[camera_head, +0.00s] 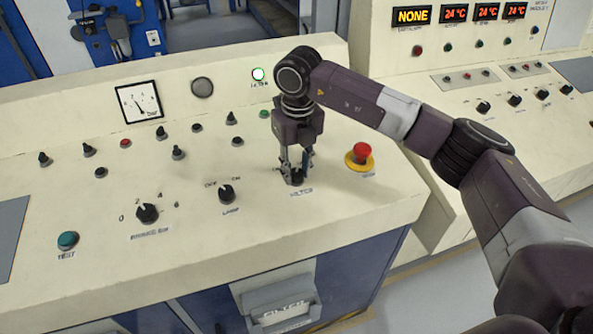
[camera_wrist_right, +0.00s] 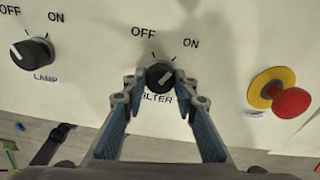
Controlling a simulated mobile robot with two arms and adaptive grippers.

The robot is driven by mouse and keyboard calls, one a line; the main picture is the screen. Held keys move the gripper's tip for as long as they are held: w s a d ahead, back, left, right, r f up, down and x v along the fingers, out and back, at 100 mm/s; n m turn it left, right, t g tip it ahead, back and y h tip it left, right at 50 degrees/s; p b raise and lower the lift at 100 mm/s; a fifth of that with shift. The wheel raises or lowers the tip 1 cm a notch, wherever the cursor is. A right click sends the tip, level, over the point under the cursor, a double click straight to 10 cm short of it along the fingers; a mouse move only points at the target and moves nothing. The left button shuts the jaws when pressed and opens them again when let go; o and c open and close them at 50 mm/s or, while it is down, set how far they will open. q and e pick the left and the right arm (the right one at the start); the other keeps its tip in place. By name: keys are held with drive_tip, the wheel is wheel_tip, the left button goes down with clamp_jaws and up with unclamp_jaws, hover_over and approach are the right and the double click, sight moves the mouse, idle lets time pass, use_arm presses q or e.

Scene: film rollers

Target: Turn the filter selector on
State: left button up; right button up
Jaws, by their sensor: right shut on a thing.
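The filter selector (camera_wrist_right: 158,73) is a round black knob with OFF and ON printed above it and a FILTER label below. Its pale pointer line slants up to the right, towards the ON side. In the head view the selector (camera_head: 297,179) sits on the cream console, partly hidden by my right gripper (camera_head: 297,168). My right gripper points down, with its fingertips on either side of the knob, shut on it. In the wrist view the gripper (camera_wrist_right: 159,88) straddles the knob. A lamp labelled FILTER (camera_head: 259,74) glows white-green on the upright panel. My left gripper is not in view.
A red emergency button (camera_head: 361,150) on a yellow base stands just right of the filter selector. The lamp selector (camera_head: 227,194) and the numbered knob (camera_head: 147,213) are to the left. Several small knobs stand behind. A second console (camera_head: 480,130) is at the right.

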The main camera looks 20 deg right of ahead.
sight(298, 174)
drive_tip(key=shift+w+r, duration=0.1)
drive_tip(key=shift+r, duration=0.1)
drive_tip(key=o, duration=1.2)
drive_tip(key=shift+c, duration=0.2)
wheel_tip(298, 174, up, 12)
drive_tip(key=shift+s, duration=0.45)
drive_tip(key=shift+f, duration=0.1)
